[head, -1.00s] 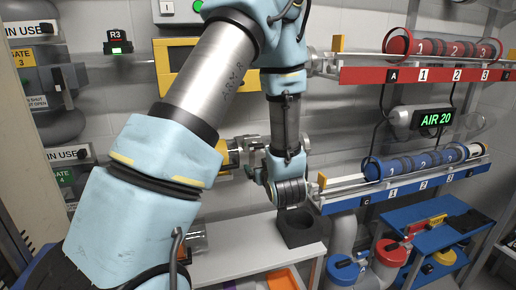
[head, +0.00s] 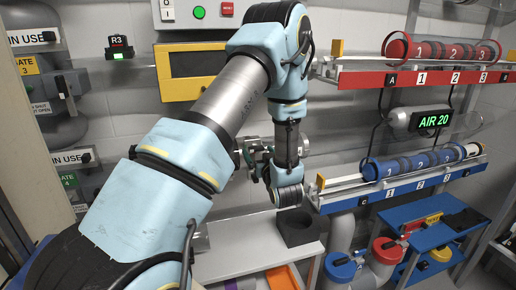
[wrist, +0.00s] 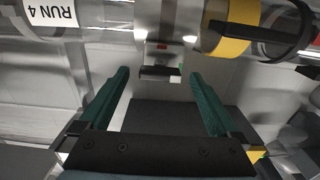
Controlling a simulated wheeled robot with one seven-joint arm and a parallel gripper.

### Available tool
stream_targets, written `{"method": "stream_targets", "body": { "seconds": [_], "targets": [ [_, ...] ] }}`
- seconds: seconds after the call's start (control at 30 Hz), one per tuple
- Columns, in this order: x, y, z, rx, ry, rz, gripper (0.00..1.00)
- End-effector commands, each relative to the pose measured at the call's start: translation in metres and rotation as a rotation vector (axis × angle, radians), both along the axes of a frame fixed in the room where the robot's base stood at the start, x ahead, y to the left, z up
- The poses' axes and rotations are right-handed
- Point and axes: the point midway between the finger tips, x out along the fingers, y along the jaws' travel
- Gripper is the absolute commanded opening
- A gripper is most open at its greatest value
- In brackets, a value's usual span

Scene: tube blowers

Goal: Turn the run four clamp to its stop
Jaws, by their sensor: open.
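In the wrist view a pipe crosses the top, with a white label reading RUN 4 (wrist: 52,12) at its left. A yellow clamp collar (wrist: 226,40) with a black lever (wrist: 240,36) sits around the pipe at upper right. In the head view my gripper (head: 254,158) is partly hidden by my arm, and the clamp is hard to make out there.
A red rack (head: 400,75) and a blue rack (head: 395,190) hold tubes on the right. A black block (head: 298,228) stands on the white bench (head: 240,245) below. A yellow-framed panel (head: 193,88) is on the wall behind my arm.

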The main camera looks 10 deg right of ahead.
Motion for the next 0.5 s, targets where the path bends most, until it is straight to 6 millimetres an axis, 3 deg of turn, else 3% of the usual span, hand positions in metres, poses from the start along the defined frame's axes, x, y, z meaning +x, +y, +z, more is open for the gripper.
{"method": "stream_targets", "body": {
  "seconds": [0.4, 0.5],
  "targets": [
    [0.0107, 0.0016, -0.0003, 0.0, 0.001, 0.0, 0.97],
    [0.0105, 0.0016, -0.0003, 0.0, 0.001, 0.0, 0.89]
  ]
}}
